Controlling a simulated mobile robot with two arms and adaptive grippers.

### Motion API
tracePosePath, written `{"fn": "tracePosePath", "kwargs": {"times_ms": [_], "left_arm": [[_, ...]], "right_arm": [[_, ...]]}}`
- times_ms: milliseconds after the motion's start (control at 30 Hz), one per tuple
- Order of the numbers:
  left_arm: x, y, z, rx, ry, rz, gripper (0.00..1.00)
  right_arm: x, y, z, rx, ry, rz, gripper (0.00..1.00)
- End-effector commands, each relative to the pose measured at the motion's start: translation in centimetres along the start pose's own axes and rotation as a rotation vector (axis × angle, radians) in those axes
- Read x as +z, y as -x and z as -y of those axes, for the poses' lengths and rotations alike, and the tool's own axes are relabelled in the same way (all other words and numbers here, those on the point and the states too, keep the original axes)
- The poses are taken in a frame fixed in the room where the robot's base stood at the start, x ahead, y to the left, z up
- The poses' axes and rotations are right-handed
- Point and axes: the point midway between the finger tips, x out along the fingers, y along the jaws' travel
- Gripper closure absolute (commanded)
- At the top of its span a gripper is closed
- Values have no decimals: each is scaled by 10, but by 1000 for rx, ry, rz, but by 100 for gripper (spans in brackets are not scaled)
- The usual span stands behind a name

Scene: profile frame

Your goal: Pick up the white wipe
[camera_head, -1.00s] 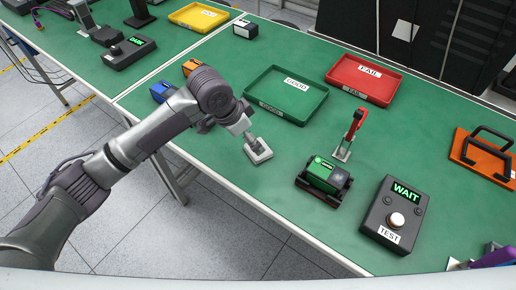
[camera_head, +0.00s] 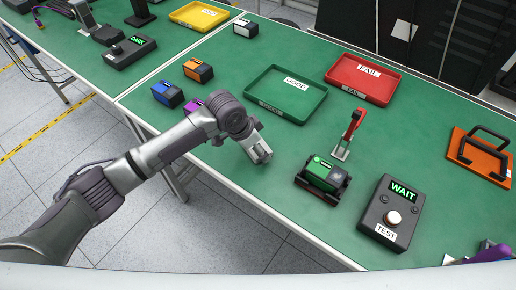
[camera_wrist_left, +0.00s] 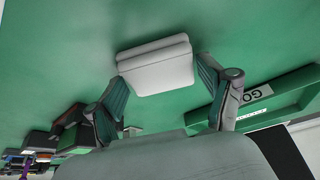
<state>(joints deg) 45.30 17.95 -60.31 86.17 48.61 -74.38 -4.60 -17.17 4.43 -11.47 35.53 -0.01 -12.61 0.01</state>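The white wipe (camera_wrist_left: 156,68) is a thick, folded white pad. In the left wrist view it sits between the two fingertips of my left gripper (camera_wrist_left: 160,82), with a finger against each side edge. In the head view my left gripper (camera_head: 259,153) is over the green table, in front of the green tray, and largely hides the wipe. I cannot tell how far the wipe is above the table. My right gripper is in neither view.
A green tray (camera_head: 250,100) and a red tray (camera_head: 400,88) lie behind. A clamp fixture (camera_head: 322,180), a red-handled tool (camera_head: 350,130) and a black test box (camera_head: 393,213) stand to the right. Blue (camera_head: 168,95), orange (camera_head: 198,71) and purple (camera_head: 193,104) blocks are left.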

Motion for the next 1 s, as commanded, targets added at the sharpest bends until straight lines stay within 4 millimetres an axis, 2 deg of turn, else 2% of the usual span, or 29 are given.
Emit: {"fn": "tracePosePath", "kwargs": {"times_ms": [33, 100, 167, 200, 533, 667, 767, 1000], "left_arm": [[0, 0, 0, 0, 0, 0, 35], [0, 0, 0, 0, 0, 0, 46], [0, 0, 0, 0, 0, 0, 46], [0, 0, 0, 0, 0, 0, 50], [-2, 5, 1, -1, 0, -2, 50], [-8, 18, 0, -1, -1, -3, 50], [-16, 34, 1, -2, -2, -5, 50], [-21, 68, -53, 2, -6, -5, 50]], "right_arm": [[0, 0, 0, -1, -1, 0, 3], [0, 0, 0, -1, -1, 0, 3], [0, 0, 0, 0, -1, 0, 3], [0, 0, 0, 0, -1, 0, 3], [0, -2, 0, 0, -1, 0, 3], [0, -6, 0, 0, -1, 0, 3], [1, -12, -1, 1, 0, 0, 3], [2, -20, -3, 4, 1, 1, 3]]}}
